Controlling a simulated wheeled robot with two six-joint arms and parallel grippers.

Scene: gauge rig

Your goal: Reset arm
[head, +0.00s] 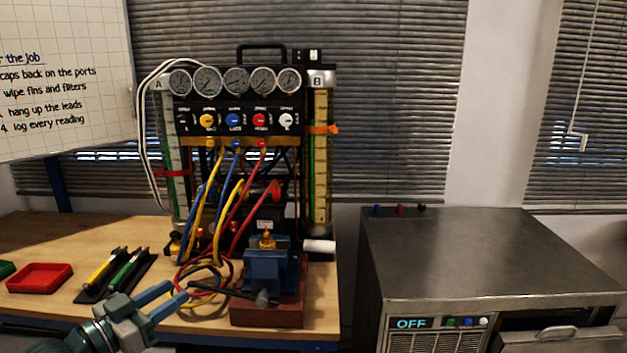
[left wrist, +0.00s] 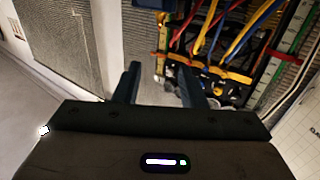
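My left gripper (head: 178,292) reaches in from the bottom left of the head view, over the front part of the wooden bench. Its two blue-grey fingers are apart with nothing between them. In the left wrist view the same gripper (left wrist: 158,78) shows its two dark fingers spread, with a clear gap. The gripper appears in front of the coiled hoses and to the left of the blue vise (head: 266,268); I cannot tell its exact distance from them. My right gripper is in neither view.
The gauge rig (head: 235,122) with coloured hoses stands at the back of the bench (head: 150,235). A red tray (head: 40,278) and a black holder with yellow and green tools (head: 112,273) lie left. A metal cabinet (head: 480,255) reading OFF stands right, past a gap.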

